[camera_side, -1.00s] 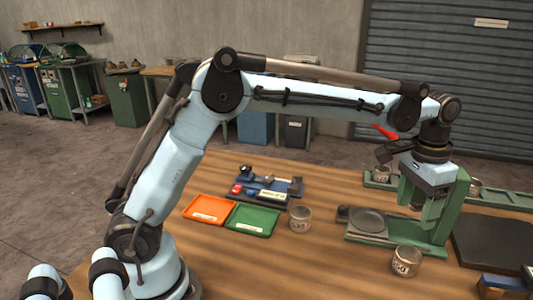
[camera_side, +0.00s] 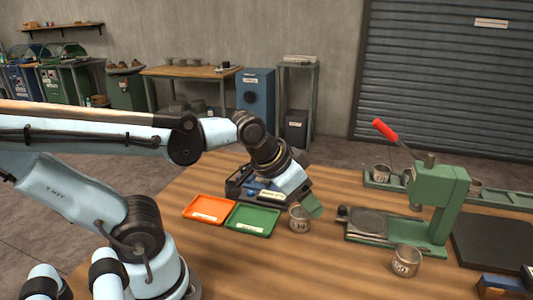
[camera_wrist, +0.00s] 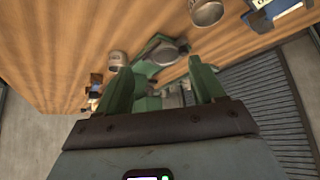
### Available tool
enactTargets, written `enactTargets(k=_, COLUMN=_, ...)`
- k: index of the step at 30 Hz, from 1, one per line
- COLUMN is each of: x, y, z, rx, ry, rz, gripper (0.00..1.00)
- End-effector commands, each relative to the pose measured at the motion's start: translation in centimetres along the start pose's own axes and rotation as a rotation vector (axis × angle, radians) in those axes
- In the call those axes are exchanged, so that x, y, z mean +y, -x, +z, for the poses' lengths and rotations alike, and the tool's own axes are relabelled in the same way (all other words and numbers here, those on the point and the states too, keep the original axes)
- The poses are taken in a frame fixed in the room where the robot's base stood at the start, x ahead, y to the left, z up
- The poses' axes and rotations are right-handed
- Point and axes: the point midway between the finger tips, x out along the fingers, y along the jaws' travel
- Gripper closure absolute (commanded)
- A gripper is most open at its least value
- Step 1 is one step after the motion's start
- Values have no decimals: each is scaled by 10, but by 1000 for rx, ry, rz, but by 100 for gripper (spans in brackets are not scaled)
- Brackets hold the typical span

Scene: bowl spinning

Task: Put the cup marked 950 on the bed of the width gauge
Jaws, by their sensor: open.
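My gripper (camera_side: 313,207) is open and empty, its green fingers just above and right of a grey metal cup (camera_side: 300,218). In the wrist view my gripper (camera_wrist: 164,88) shows both fingers apart, and this cup (camera_wrist: 206,12) is at the top. A second marked cup (camera_side: 406,261) stands at the front right, also in the wrist view (camera_wrist: 116,60). The cups' figures are too small to read surely. A blue-and-black device (camera_side: 234,191), possibly the width gauge, lies behind the trays, partly hidden by my wrist. Its labelled end shows in the wrist view (camera_wrist: 262,21).
A green press (camera_side: 453,190) with a red handle and a round plate (camera_side: 365,222) stands at right. An orange tray (camera_side: 209,204) and a green tray (camera_side: 265,211) lie left of the near cup. A long green rack (camera_side: 515,200) holding cups lies behind the press.

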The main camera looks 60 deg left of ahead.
Motion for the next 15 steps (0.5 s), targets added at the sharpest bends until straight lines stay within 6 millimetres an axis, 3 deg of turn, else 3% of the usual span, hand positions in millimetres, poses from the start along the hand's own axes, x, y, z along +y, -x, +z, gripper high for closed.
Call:
enactTargets(k=4, x=-3, y=-2, z=10, rx=24, ry=9, rz=-7, gripper=30)
enactTargets(k=15, x=-3, y=-2, z=10, rx=26, ry=10, rz=-7, gripper=30)
